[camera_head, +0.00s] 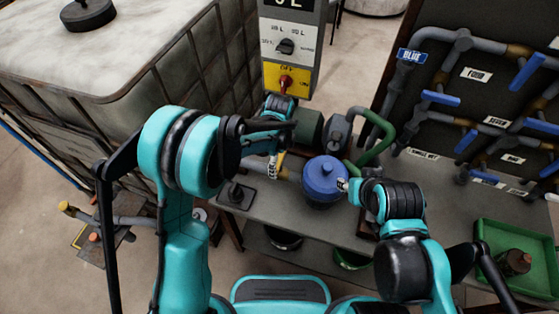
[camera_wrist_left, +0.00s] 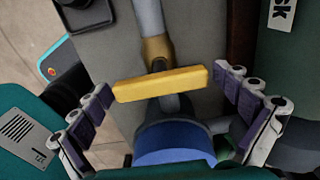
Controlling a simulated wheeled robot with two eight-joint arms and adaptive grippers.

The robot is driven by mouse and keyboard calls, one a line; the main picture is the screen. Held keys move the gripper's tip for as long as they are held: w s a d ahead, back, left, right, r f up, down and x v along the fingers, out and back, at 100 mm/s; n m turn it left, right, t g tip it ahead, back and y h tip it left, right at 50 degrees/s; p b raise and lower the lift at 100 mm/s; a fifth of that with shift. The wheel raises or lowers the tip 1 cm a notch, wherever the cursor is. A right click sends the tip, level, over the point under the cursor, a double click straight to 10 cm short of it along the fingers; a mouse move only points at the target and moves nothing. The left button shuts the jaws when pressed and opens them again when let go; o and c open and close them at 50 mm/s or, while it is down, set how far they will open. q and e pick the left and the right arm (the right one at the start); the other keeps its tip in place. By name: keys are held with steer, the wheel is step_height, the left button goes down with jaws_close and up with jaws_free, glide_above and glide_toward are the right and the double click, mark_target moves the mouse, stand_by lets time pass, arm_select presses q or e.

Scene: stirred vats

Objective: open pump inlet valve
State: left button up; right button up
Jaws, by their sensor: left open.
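The pump inlet valve has a yellow bar handle (camera_wrist_left: 160,83), which lies crosswise to its pipe and brass-coloured body (camera_wrist_left: 157,48) in the left wrist view. In the head view a bit of yellow handle (camera_head: 281,160) shows beside the left fingers. My left gripper (camera_head: 274,168) is open, with one finger near each end of the handle in the wrist view (camera_wrist_left: 163,88); I see no clear contact. My right gripper (camera_head: 344,185) is by the right side of a blue lidded vessel; its jaws are too small to read.
The blue vessel (camera_head: 323,178) stands close to the valve on the grey bench (camera_head: 255,208). A yellow-and-grey switch box (camera_head: 289,50) hangs behind. A green pipe (camera_head: 378,135) and a blue-handled valve panel (camera_head: 480,105) are at right. A green tray (camera_head: 486,240) is at bench right.

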arm_select(q)
steer(key=c, duration=1)
steer(key=shift+n, duration=0.3)
steer(key=n, duration=0.3)
steer(key=shift+n, duration=0.3)
steer(key=n, duration=0.4)
steer(key=shift+n+b, duration=0.3)
steer(key=shift+b, duration=0.05)
steer(key=n, duration=0.4)
steer(key=shift+n, duration=2.5)
